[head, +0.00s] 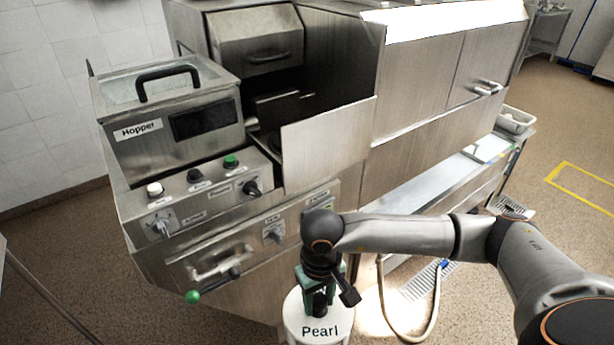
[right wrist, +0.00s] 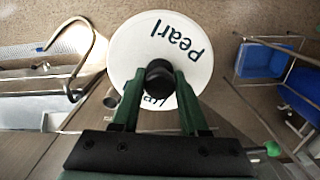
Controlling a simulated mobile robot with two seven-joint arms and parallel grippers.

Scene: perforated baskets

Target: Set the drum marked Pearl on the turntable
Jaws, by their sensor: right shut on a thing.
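The drum marked Pearl (head: 311,332) is a white round container with a dark knob on top, low in the head view, its lower part cut off by the frame edge. Its white round top also shows in the right wrist view (right wrist: 134,45). My right gripper (head: 320,296) is above the drum, its green fingers shut on the black knob; they also show in the right wrist view (right wrist: 160,82). Floor shows around the drum there, but I cannot tell whether it hangs clear. I cannot make out a turntable. My left gripper is not in view.
A large steel machine with a hopper (head: 170,118), knobs and a control panel stands just beyond the drum. A green-tipped lever (head: 193,296) juts out from its front. A hose (head: 436,310) curves at the right. The wrist view shows a blue bin (right wrist: 262,60).

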